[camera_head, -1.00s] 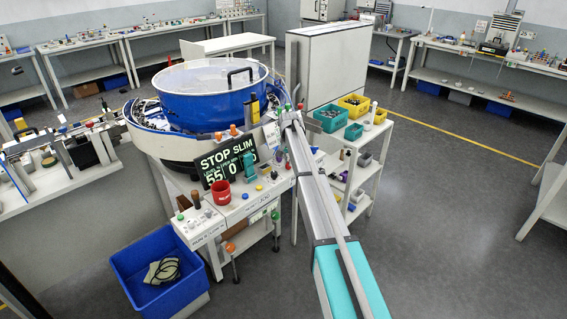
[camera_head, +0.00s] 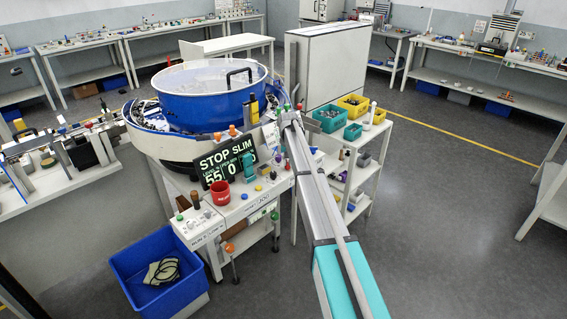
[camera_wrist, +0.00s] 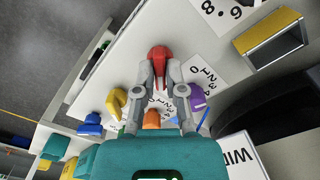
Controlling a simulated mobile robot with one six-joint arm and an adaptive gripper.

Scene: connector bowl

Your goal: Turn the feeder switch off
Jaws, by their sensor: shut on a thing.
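In the wrist view, my gripper (camera_wrist: 161,78) is closed with its two grey fingers on either side of a red knob (camera_wrist: 159,55). The knob stands on a white panel with a scale of printed digits beside it. A yellow knob (camera_wrist: 117,100), an orange knob (camera_wrist: 152,120) and a purple knob (camera_wrist: 196,97) are close by. No label in view names the feeder switch, and the part of the red knob between the fingers is partly hidden. In the head view, the blue bowl feeder (camera_head: 212,108) stands behind a display (camera_head: 226,162) reading STOP SLIM.
A yellow-framed block (camera_wrist: 270,45) and a dark curved part (camera_wrist: 255,115) lie to the right in the wrist view.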

